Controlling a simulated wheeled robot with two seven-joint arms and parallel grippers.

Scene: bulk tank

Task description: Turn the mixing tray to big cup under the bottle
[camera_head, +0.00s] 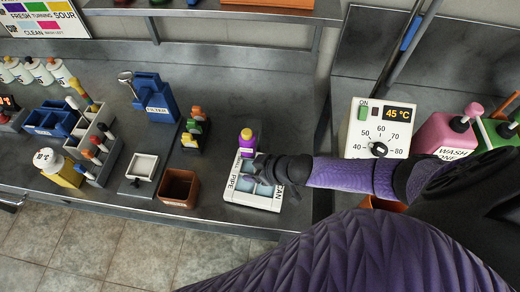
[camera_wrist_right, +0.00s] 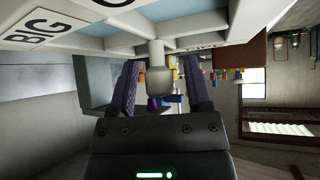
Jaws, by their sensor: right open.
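The mixing tray (camera_head: 232,197) is a white square tray with light-blue compartments and labels on its rim, on the bench in the head view. One rim label reads "PIPE". In the wrist view its pale rim (camera_wrist_right: 95,42) fills the top, with a "BIG" label. A purple and yellow bottle (camera_head: 247,142) stands at its far edge. My right gripper (camera_head: 262,168) is over the tray's right part. In the wrist view the right gripper (camera_wrist_right: 160,80) is open, its fingers either side of a grey knob (camera_wrist_right: 158,78); contact is unclear. My left gripper is out of view.
A brown square container (camera_head: 179,188) and a small white tray (camera_head: 143,167) stand left of the mixing tray. A blue filter box (camera_head: 155,97) is farther back. A white heater box (camera_head: 378,132) reading 45 °C stands to the right.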

